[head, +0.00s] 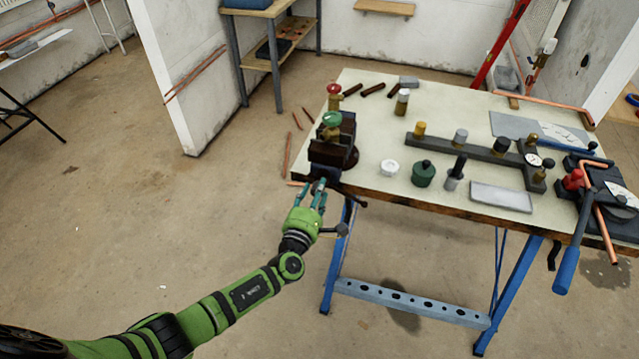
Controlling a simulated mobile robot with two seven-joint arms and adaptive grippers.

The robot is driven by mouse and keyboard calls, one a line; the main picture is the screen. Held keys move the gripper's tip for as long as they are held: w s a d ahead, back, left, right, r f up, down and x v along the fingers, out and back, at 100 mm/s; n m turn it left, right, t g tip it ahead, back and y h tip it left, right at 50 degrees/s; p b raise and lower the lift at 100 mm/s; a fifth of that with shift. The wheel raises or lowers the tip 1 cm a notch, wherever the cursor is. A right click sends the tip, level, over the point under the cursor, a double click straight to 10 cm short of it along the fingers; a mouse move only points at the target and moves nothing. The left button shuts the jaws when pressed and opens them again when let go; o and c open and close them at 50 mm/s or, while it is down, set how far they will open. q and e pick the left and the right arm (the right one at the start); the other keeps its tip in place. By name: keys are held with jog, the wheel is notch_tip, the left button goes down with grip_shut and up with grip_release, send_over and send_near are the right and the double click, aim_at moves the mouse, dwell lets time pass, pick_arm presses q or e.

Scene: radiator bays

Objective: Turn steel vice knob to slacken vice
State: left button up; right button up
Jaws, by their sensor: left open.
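The dark vice (331,150) is mounted at the left front corner of the workbench, with a valve with a green knob (332,118) at its jaws. A dark bar, apparently the vice handle (348,197), sticks out below the vice front and ends in a small dark knob (363,204). I cannot tell if it is steel. My left gripper (319,190) is just in front of the vice, its teal fingers open and pointing up at the vice's screw end. Whether a finger touches the vice is unclear. Part of the screw is hidden behind the fingers. My right gripper is not in view.
The workbench top (440,110) carries a valve with a red knob (334,92), a pipe manifold (470,148), a green pot (423,174) and a white cap (388,168). A blue-handled pipe bender (575,240) is at the right edge.

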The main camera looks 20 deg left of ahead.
pick_arm(q)
jog(key=shift+s, duration=0.1)
grip_shut()
jog(key=n+b, duration=1)
jog(key=n, duration=1)
jog(key=shift+f, duration=0.2)
jog(key=shift+c, duration=1.1)
grip_release()
jog(key=n+b, duration=0.1)
jog(key=n, duration=0.2)
jog(key=shift+r, duration=0.2)
jog(key=shift+o, duration=1.1)
jog(key=shift+r+p, duration=0.15)
jog(key=shift+p, duration=0.15)
